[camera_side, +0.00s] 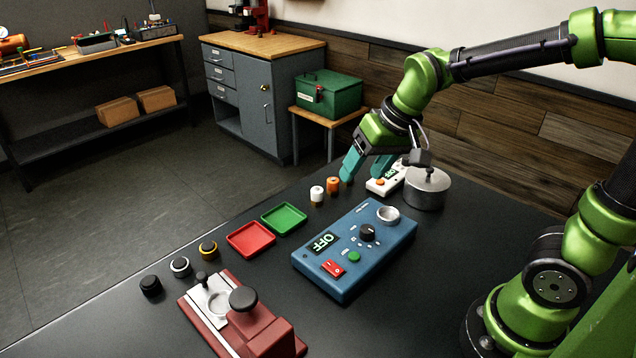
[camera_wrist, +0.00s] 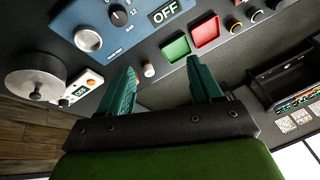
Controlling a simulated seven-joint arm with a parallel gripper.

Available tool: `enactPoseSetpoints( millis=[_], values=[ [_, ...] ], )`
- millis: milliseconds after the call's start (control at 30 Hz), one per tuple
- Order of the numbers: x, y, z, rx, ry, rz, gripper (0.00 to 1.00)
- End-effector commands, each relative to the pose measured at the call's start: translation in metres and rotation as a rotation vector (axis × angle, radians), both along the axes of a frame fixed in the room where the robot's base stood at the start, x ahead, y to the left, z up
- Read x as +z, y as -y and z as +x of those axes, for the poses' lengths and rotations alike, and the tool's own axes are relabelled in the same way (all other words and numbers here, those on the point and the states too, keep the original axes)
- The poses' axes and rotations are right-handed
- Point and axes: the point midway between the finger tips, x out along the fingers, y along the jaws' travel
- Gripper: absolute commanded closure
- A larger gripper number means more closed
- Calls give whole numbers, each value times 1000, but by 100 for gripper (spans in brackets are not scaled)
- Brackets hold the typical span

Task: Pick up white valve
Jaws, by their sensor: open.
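The white valve (camera_side: 317,194) is a small white-topped cylinder standing upright on the dark table, beside an orange valve (camera_side: 333,186). In the wrist view the white valve (camera_wrist: 149,69) shows beyond my fingertips, in the gap between them and nearer the left finger. My gripper (camera_side: 365,172) has teal fingers spread apart with nothing between them. It is above the table to the right of both valves in the side view. In the wrist view my gripper (camera_wrist: 162,72) is open and does not touch the white valve.
A red tray (camera_side: 251,239) and a green tray (camera_side: 284,218) lie left of the blue control box (camera_side: 356,248). A white device (camera_side: 385,181) and a metal canister (camera_side: 427,189) stand close to my gripper. Several dark-topped knobs and a red press (camera_side: 240,318) are at the front.

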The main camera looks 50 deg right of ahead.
Motion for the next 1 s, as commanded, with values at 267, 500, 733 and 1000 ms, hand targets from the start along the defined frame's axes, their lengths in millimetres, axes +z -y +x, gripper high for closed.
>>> enactPoseSetpoints(
  millis=[267, 500, 733, 1000],
  values=[
    [-42, 33, 94, 30, -62, -162, 35],
    [-38, 50, 132, 48, -10, -241, 35],
    [-78, 55, 147, 54, -12, -245, 35],
    [-128, 60, 167, 52, -10, -243, 35]
  ],
)
